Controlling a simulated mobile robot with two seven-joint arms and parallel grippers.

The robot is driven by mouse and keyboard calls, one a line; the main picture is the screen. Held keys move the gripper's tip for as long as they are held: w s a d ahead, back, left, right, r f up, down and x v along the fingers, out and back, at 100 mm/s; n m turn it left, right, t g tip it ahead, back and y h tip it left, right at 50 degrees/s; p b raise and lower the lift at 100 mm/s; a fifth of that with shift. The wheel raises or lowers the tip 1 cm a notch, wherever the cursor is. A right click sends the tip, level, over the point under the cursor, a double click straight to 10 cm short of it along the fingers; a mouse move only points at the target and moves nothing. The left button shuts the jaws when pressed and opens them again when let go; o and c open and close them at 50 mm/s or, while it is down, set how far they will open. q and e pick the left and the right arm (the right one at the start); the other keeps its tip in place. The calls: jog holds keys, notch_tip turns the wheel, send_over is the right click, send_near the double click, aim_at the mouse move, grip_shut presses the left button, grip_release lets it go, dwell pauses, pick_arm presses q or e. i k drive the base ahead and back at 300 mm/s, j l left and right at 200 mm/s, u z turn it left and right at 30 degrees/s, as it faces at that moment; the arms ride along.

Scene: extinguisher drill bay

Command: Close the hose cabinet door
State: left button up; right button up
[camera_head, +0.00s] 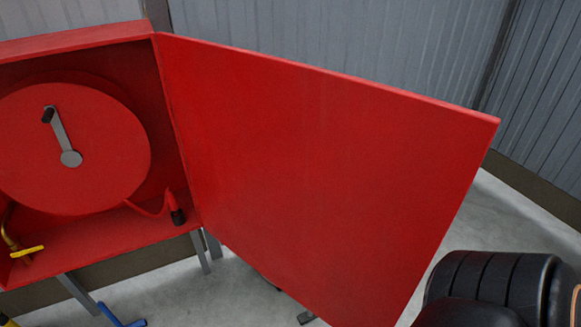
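The red hose cabinet (75,45) stands at the left, with its front open. Its red door (320,170) is hinged at the cabinet's right side and stands wide open, swung out to the right. The door's flat panel fills the middle of the view, and its free edge is at the right. Inside the cabinet are a red hose reel (100,130) with a grey crank (60,130) and a red hose end with a black nozzle (177,215). Neither of my grippers shows in this view. The cabinet's left side is cut off.
A yellow valve handle (27,251) sits low inside the cabinet at left. Grey legs (78,293) hold the cabinet up. A blue object (120,317) lies on the floor below. Grey ribbed walls (400,45) stand behind. Bare floor (500,215) shows right of the door.

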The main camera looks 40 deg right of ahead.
aim_at(343, 191)
jog(key=k+l+u, duration=0.15)
jog(key=k+l, duration=0.55)
jog(key=l, duration=0.5)
jog(key=k+l+u, duration=0.1)
jog(key=l, duration=0.2)
